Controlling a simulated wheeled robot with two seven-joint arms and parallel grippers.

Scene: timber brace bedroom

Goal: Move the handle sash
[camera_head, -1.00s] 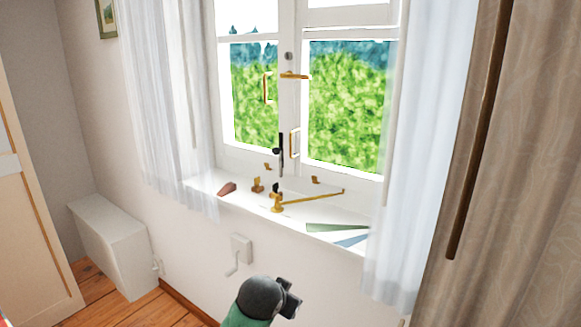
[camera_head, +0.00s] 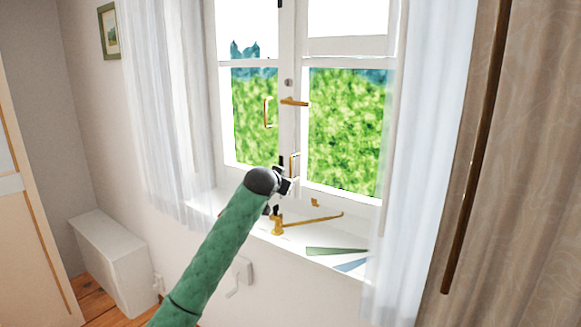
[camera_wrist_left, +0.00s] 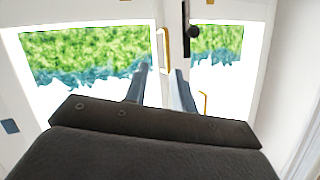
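The white-framed window has two sashes with brass fittings. A slim upright pull handle (camera_head: 293,165) is low on the right sash's inner edge. Another pull handle (camera_head: 267,112) is on the left sash, and a brass lever (camera_head: 294,102) is at the middle post. My left gripper (camera_head: 288,178) is at the lower pull handle, partly hidden by its own wrist. In the left wrist view, which looks upside down, the left gripper (camera_wrist_left: 162,70) is open. The handle (camera_wrist_left: 166,48) ends between its fingertips in the picture; contact cannot be told. My right gripper is out of view.
The sill (camera_head: 340,262) holds a brass stay (camera_head: 312,220) and flat coloured pieces (camera_head: 337,251). A sheer curtain (camera_head: 165,120) hangs left and another (camera_head: 395,230) right. A white box (camera_head: 115,260) stands on the floor at left. A dark rod (camera_wrist_left: 190,35) is close beside the handle.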

